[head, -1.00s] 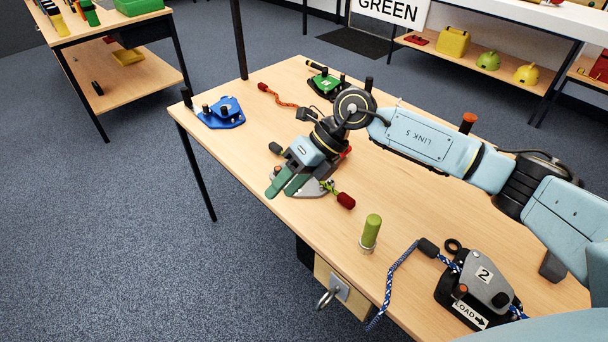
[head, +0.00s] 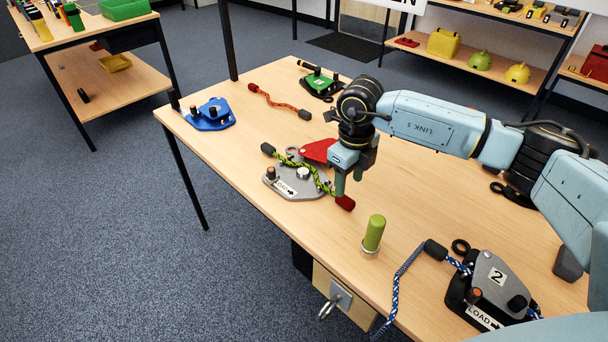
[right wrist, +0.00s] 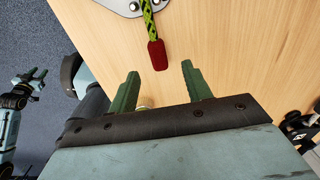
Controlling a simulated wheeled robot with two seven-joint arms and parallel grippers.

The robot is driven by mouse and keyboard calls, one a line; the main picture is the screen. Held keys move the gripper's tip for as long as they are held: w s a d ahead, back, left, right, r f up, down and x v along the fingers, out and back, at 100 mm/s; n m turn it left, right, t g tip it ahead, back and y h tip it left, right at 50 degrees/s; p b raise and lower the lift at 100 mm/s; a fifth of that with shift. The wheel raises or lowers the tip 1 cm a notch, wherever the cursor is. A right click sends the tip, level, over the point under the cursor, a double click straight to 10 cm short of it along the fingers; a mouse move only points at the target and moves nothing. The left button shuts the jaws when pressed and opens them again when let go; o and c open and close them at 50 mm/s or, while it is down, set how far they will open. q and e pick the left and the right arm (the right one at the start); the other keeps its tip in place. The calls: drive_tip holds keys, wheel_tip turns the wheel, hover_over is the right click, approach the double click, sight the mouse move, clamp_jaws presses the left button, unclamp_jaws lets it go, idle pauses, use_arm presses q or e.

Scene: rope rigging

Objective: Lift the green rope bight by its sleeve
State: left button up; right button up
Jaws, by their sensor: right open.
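The green rope (head: 318,177) with dark flecks lies across a grey plate device (head: 283,187) marked LOAD. A red sleeve (head: 346,203) covers its near right end and a dark sleeve (head: 268,149) its far left end. My right gripper (head: 348,186) points down just above the red sleeve, open and empty. In the right wrist view, the red sleeve (right wrist: 157,54) shows between the lines of the two green fingers of my right gripper (right wrist: 160,69), slightly beyond the tips. My left gripper (right wrist: 30,78) seems to show small at the left edge of that view.
A red plate (head: 318,151) is behind the grey device. Device 2 (head: 490,284) with blue rope (head: 399,277) sits front right. A blue device (head: 208,115) and orange rope (head: 277,101) lie farther back.

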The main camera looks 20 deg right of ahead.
sight(344, 198)
drive_tip(key=shift+w+a+f+b, duration=0.1)
drive_tip(key=shift+f+b, duration=0.25)
drive_tip(key=shift+f, duration=1.1)
drive_tip(key=shift+w+a+f+b, duration=0.1)
drive_tip(key=shift+f+b, duration=0.25)
drive_tip(key=shift+f, duration=1.1)
use_arm(q)
drive_tip(key=w+r, duration=0.3)
drive_tip(key=shift+d, duration=0.25)
drive_tip(key=shift+w, duration=0.1)
use_arm(e)
clamp_jaws()
drive_tip(key=shift+r, duration=0.1)
